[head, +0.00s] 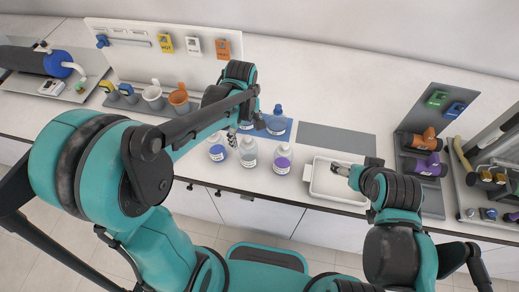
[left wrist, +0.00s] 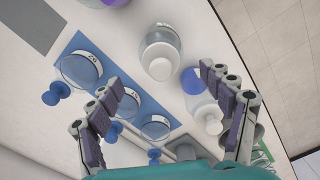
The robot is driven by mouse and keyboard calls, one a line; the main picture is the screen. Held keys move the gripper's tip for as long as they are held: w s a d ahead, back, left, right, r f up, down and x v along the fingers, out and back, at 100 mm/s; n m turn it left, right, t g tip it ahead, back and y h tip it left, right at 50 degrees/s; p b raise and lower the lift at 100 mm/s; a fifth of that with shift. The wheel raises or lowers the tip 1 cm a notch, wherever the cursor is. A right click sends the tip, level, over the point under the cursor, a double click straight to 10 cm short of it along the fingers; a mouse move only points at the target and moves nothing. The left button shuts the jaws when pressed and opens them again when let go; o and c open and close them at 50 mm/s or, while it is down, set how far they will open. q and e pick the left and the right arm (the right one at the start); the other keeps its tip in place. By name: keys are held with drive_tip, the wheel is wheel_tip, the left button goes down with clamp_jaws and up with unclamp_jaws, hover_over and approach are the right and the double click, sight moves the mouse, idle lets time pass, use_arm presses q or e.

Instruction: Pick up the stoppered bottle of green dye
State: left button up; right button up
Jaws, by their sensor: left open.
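I see no bottle with clearly green contents. Three bottles stand in a front row: a blue-violet one (head: 217,152), a grey one (head: 248,154) with a pale stopper, and a purple one (head: 282,160). In the left wrist view the grey bottle (left wrist: 160,55) is ahead between the fingertips, and the blue-violet bottle (left wrist: 194,82) is by the right finger. My left gripper (head: 246,130) is open and empty above the bottles; it also shows in the left wrist view (left wrist: 162,80). My right gripper (head: 338,169) is over the white tray; its jaws are unclear.
Blue-stoppered flasks (left wrist: 80,70) stand on a blue mat (head: 290,127) behind the row, partly hidden by my left arm. A white tray (head: 320,193) is right of the bottles. A bare grey mat (head: 335,138) lies behind it. The counter's front edge is close to the row.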

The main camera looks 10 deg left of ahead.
sight(248, 149)
use_arm(q)
drive_tip(key=shift+d+f, duration=0.15)
drive_tip(key=shift+f, duration=0.15)
drive_tip(key=f, duration=0.2)
drive_tip(key=f+b, duration=0.1)
drive_tip(key=f, duration=0.1)
drive_tip(key=f+b, duration=0.1)
drive_tip(key=f, duration=0.1)
drive_tip(key=shift+s+d+f, duration=0.3)
drive_tip(key=shift+s, duration=0.1)
drive_tip(key=shift+a+f, duration=0.1)
drive_tip(key=shift+f, duration=0.35)
drive_tip(key=c, duration=1.2)
